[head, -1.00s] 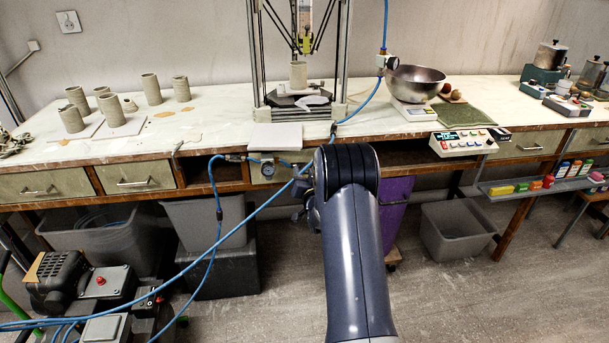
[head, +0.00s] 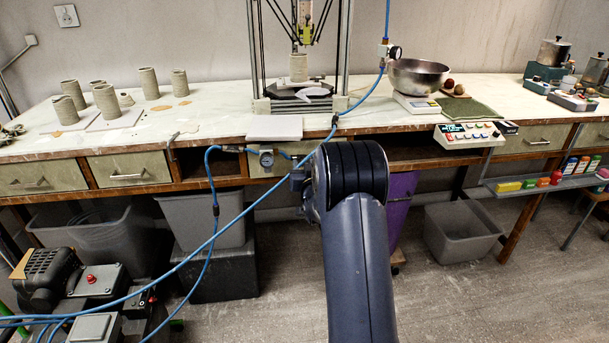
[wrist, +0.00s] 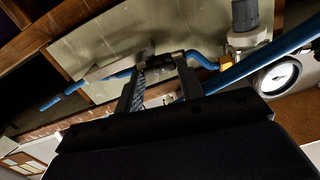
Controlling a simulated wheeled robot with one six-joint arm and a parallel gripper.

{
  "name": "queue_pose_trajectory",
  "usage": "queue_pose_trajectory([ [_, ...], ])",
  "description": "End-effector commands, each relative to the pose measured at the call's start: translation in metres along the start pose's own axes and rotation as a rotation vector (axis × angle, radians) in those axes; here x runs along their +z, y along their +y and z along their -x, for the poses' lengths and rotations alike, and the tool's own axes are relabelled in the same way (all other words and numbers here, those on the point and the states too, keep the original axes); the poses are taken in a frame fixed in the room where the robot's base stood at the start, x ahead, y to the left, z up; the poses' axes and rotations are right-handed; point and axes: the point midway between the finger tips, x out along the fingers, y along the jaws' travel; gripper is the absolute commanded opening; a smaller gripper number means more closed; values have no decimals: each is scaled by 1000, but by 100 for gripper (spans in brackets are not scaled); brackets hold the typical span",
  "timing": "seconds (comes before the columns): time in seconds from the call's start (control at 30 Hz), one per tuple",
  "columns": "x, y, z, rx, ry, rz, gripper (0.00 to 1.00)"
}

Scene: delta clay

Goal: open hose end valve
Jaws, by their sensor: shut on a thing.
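In the wrist view, my gripper (wrist: 160,72) is shut on a small dark part on the blue hose line, apparently the hose end valve (wrist: 160,61). The fingers stand on either side of it. The blue hose (wrist: 205,62) shows on both sides of the held part. The picture is too dark to tell the handle's angle. In the head view, my arm hides the gripper and the held part; the hose (head: 213,178) hangs at the bench's front.
A grey fitting (wrist: 245,38) is also near. A pale board (head: 274,128) overhangs the bench edge. Bins stand below the bench.

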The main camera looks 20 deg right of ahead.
Motion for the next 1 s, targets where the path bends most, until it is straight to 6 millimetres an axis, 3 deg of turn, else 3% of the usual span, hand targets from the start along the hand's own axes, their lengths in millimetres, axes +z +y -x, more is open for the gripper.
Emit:
queue_pose_trajectory([
  [0.4,-1,0,0,3,1,17,14],
  [0.43,-1,0,0,3,1,17,39],
  [0.6,-1,0,0,3,0,17,53],
  [0.7,-1,0,0,3,0,17,58],
  [1.0,0,0,4,3,-1,17,58],
])
